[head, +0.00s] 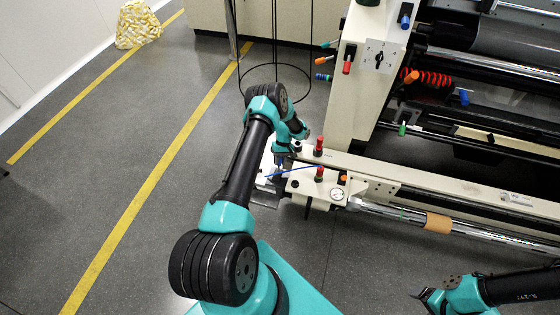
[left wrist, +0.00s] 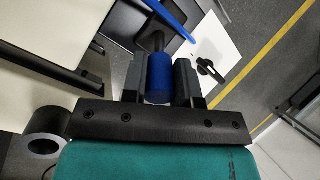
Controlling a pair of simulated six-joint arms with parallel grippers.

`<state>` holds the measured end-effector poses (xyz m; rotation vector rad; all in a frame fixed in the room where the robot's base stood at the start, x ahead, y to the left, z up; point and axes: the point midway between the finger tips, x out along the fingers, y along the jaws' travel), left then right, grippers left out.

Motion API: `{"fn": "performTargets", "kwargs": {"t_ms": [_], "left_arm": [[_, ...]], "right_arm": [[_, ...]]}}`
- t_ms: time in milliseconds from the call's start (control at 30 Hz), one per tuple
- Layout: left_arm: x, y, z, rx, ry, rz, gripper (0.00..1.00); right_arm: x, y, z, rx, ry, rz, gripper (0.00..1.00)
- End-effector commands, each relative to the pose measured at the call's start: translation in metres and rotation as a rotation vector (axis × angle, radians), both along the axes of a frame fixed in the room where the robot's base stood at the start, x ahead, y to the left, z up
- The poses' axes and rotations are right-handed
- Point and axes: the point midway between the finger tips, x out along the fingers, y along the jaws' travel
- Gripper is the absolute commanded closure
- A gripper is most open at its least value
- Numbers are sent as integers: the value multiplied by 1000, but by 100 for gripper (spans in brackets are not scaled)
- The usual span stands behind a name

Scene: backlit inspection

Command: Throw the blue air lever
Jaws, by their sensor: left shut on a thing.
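The blue air lever (left wrist: 160,76) shows in the left wrist view as a thick blue cylindrical grip on a dark stem. My left gripper (left wrist: 161,82) has one dark finger on each side of it and is shut on it. In the head view my left gripper (head: 281,166) reaches down over the left end of the pale machine beam, and the arm hides the lever there. My right gripper (head: 430,297) is low at the right, far from the lever, too dark and small to tell if it is open.
Two red knobs (head: 319,146) and a pressure gauge (head: 338,195) sit close to the right of my left gripper. A thin blue hose (head: 296,171) runs beside it. The machine's rollers (head: 490,62) fill the right.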

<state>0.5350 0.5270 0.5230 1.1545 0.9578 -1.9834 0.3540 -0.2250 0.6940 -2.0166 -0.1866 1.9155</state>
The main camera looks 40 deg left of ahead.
Motion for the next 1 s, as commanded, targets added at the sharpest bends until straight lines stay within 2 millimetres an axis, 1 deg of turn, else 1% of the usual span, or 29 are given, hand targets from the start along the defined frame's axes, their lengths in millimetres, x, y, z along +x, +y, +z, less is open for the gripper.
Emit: {"fn": "performTargets", "kwargs": {"t_ms": [500, 833, 1000], "left_arm": [[-16, -3, 6, 100, -182, -2, 100], [-23, -2, 8, 148, -259, -1, 100], [-26, -5, 8, 155, -291, 3, 100]], "right_arm": [[0, 0, 0, 0, 0, 0, 20], [0, 0, 0, 0, 0, 0, 20], [0, 0, 0, 0, 0, 0, 20]]}}
